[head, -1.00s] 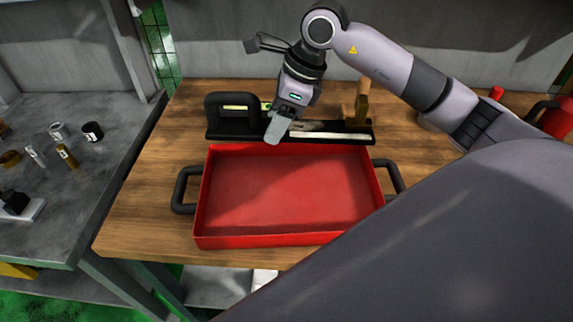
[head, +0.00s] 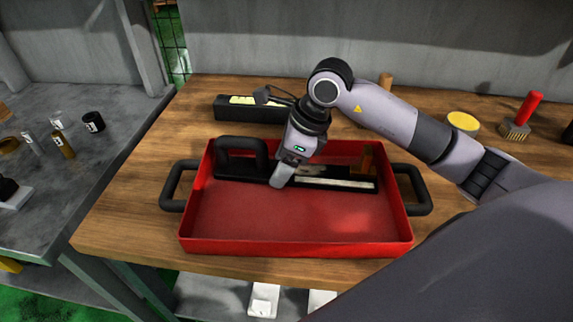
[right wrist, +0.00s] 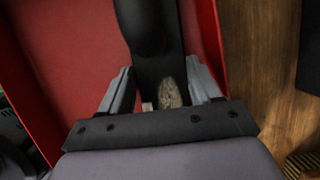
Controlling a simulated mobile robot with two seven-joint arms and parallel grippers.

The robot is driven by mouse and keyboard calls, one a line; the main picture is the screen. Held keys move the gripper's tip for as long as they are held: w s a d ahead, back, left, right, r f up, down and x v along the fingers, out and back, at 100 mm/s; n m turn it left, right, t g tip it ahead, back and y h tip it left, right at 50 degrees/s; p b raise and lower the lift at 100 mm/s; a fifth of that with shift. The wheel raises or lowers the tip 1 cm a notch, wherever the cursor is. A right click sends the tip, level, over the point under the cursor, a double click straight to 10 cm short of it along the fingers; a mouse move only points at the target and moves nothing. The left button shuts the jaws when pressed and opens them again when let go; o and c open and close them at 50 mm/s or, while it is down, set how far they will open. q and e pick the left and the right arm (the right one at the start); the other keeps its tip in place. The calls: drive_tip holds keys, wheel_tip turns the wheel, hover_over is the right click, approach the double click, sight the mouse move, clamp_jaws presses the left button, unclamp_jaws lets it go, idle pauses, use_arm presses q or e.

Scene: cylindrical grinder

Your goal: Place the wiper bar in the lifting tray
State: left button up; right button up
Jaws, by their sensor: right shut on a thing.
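The wiper bar (head: 337,183) is a long black bar with a loop handle at its left end, a pale strip along it and a wooden piece at its right end. My right gripper (head: 283,176) is shut on its middle. The bar lies within the outline of the red lifting tray (head: 297,248), along the back wall. I cannot tell whether it touches the tray's floor. The tray has a black handle on each side. In the right wrist view, the fingers (right wrist: 160,92) sit either side of the dark bar, with red tray around it. My left gripper is not in view.
A black box (head: 250,110) lies behind the tray on the wooden table (head: 120,222). A yellow-topped tin (head: 463,122) and a red-handled brush (head: 524,114) stand at the back right. A grey bench (head: 60,190) with small jars is at the left.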

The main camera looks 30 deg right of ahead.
sight(305, 173)
drive_tip(key=shift+r, duration=0.25)
drive_tip(key=shift+f, duration=0.25)
drive_tip(key=o, duration=1.3)
drive_tip(key=shift+o, duration=0.2)
drive_tip(key=v, duration=1.2)
drive_tip(key=shift+s+r, duration=0.1)
drive_tip(key=shift+s, duration=0.05)
